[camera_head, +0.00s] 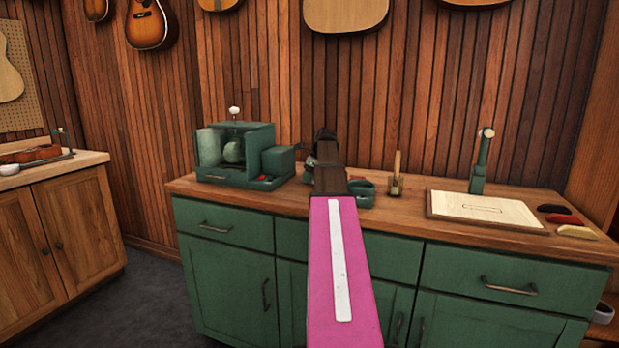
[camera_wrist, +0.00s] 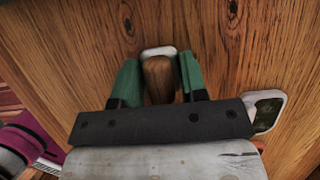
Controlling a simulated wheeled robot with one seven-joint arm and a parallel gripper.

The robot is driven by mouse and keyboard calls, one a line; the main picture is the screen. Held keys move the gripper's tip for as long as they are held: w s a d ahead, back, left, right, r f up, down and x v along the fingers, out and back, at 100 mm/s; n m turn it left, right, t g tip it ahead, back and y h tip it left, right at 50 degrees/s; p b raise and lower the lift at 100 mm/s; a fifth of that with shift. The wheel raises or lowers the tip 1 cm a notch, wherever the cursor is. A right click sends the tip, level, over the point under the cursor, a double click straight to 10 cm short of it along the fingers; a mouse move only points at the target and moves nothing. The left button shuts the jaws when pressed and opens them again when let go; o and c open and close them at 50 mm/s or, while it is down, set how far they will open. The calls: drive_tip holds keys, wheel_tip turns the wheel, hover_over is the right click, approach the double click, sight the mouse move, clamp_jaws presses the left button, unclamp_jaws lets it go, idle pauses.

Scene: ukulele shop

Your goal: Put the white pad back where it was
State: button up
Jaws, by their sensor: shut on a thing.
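My gripper (camera_wrist: 160,78) has its two green fingers closed on the sides of a brown wooden piece (camera_wrist: 160,80) in the wrist view. A white rounded edge (camera_wrist: 158,50) shows at the far end of this piece, and I take it to be the white pad. The wood counter lies below; I cannot tell whether the pad touches it. In the head view my gripper (camera_head: 326,150) is over the back middle of the counter, and my arm hides what it holds.
A green machine (camera_head: 236,150) stands on the counter (camera_head: 405,207) at left. A small wooden-handled tool (camera_head: 396,175) is right of my gripper. A pale board (camera_head: 484,208), a green post (camera_head: 481,162), and black, red (camera_head: 565,220) and cream pads are farther right. A white-rimmed object (camera_wrist: 267,108) is near my gripper.

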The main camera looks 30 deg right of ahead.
drive_tip(key=o, duration=0.9)
drive_tip(key=shift+f, duration=0.1)
drive_tip(key=v, duration=1.2)
